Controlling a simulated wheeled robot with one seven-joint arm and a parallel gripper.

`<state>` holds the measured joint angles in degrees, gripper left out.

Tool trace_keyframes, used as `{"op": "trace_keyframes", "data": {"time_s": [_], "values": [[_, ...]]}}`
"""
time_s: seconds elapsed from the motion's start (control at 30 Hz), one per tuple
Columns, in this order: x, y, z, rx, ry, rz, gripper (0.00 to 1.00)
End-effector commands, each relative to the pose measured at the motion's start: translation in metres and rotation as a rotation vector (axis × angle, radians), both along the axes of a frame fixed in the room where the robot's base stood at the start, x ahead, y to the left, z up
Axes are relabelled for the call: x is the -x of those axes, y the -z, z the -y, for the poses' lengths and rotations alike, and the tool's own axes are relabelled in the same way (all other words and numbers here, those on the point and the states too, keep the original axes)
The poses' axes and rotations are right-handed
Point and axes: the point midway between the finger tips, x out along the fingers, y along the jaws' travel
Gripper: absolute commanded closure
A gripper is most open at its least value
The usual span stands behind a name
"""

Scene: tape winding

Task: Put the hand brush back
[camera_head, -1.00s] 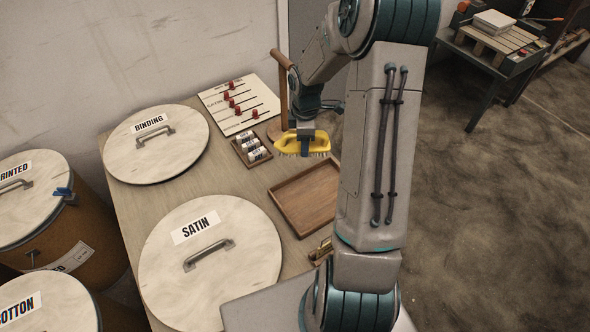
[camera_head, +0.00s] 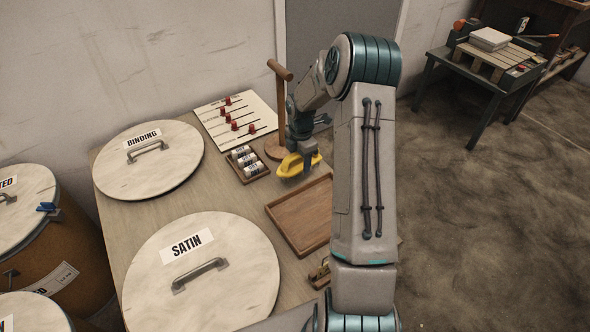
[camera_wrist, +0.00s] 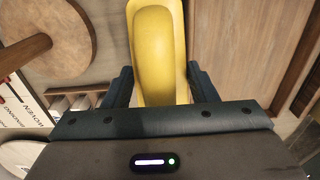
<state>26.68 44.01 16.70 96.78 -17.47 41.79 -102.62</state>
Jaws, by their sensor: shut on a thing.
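The yellow hand brush (camera_head: 291,166) is held by my gripper (camera_head: 307,160) above the wooden table, between the wooden stand and the brown tray. In the wrist view the brush (camera_wrist: 157,50) lies between the two dark fingers of my gripper (camera_wrist: 160,88). My gripper is shut on it. I cannot tell whether the brush touches anything below.
An empty brown tray (camera_head: 277,214) lies in front of the brush. A small box of white rolls (camera_head: 235,168) and a board with red pegs (camera_head: 213,117) are to its left. Round lids marked Binding (camera_head: 115,175) and Satin (camera_head: 240,275) cover the table's left part.

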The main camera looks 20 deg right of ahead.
Motion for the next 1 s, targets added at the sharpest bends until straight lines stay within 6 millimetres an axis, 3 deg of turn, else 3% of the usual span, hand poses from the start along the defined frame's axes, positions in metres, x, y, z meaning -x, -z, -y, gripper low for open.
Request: {"op": "trace_keyframes", "data": {"time_s": [0.2,0.33,0.57,0.97,1.0], "values": [[-0.024,0.016,-0.01,0.0,0.0,0.001,0.73],[-0.026,0.022,-0.01,-0.001,0.001,-0.001,0.73],[-0.025,0.055,-0.01,-0.001,0.0,-0.002,0.73],[-0.025,0.06,-0.01,0.0,0.001,0.0,0.73],[-0.025,0.059,-0.01,0.0,0.001,0.0,0.37]]}}
